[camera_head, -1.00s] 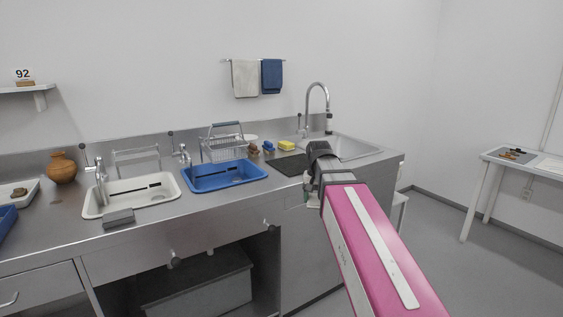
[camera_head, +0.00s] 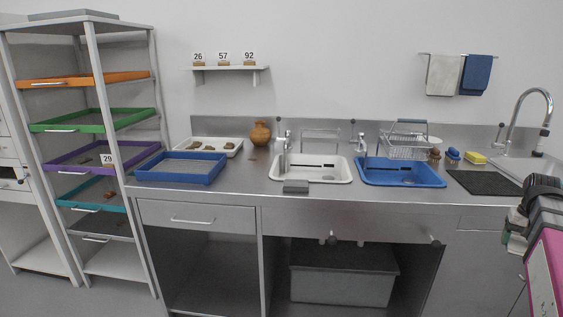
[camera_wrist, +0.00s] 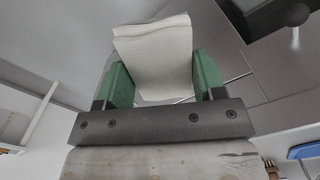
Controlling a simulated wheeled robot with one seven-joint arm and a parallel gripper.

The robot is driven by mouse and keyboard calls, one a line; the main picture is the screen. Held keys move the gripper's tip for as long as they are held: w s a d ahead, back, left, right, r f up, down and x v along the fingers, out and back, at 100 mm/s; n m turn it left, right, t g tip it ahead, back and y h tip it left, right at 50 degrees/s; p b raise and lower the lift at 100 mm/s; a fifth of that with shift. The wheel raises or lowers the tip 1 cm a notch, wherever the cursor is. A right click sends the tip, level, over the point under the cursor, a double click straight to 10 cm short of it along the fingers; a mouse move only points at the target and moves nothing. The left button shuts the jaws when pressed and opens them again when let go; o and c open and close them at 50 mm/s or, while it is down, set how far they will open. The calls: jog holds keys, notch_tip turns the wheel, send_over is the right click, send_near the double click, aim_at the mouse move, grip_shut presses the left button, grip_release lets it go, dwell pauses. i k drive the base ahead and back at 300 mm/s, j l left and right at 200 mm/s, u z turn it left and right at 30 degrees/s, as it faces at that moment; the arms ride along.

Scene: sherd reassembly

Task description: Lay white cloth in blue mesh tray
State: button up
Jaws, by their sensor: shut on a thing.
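My gripper (camera_wrist: 162,72) shows in the wrist view with its two green fingers shut on a folded white cloth (camera_wrist: 155,48). The cloth sticks out beyond the fingertips. In the head view my arm is at the right edge, and the cloth cannot be made out there. The blue mesh tray (camera_head: 178,179) sits on the steel counter at the left, with a blue rim and a grey mesh floor. It looks empty. My gripper is far to the right of it.
A white tray (camera_head: 236,153) with sherds lies behind the blue mesh tray. A clay pot (camera_head: 260,134), white basin (camera_head: 345,175) and blue basin (camera_head: 405,180) stand farther right. A shelf rack (camera_head: 98,90) with coloured trays is at the left. Another white cloth (camera_head: 443,75) hangs on the rail.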

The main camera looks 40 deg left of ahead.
aim_at(184, 169)
jog(key=u, duration=1.55)
jog(key=j+z, duration=0.1)
jog(key=j, duration=0.75)
jog(key=k+j, duration=0.15)
jog(key=j, duration=0.7)
jog(key=i+z, duration=0.05)
